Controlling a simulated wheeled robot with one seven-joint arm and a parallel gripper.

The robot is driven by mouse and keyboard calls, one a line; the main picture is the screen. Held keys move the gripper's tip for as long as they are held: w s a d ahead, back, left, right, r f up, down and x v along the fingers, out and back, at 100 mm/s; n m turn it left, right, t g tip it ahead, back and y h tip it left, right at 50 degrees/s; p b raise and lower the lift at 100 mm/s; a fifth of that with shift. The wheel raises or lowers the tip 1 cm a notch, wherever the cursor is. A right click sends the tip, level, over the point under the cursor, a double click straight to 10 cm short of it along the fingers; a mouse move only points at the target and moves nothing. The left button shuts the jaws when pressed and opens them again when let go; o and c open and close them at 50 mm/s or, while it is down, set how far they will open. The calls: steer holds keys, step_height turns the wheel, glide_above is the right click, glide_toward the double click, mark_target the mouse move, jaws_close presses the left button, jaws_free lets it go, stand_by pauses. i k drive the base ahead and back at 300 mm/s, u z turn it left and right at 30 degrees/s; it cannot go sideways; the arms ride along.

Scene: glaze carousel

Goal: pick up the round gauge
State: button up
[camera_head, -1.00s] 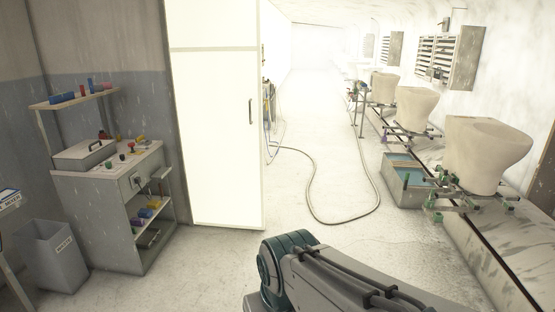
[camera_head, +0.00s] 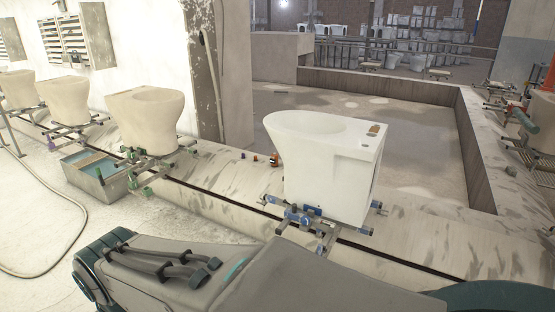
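I cannot make out a round gauge for certain in the head view. A small orange and dark object (camera_head: 275,160) sits on the pale ledge just left of the white toilet bowl; it is too small to tell what it is. A few smaller bits (camera_head: 248,156) lie just left of it. Part of my own arm crosses the bottom of the view, but my gripper is out of view.
A white toilet bowl (camera_head: 322,150) stands on a metal carrier (camera_head: 318,229) on the track. Beige bowls (camera_head: 147,118) stand further left. A trough of bluish liquid (camera_head: 92,168) and a hose (camera_head: 62,196) are at left. A sunken floor area (camera_head: 400,150) lies behind.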

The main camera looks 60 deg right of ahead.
mark_target(274, 158)
steer(key=z, duration=1.9)
steer(key=i, duration=1.65)
steer(key=z, duration=0.9)
steer(key=k, duration=0.65)
steer(key=u, duration=0.7)
steer(key=i, duration=0.6)
steer(key=u, duration=0.65)
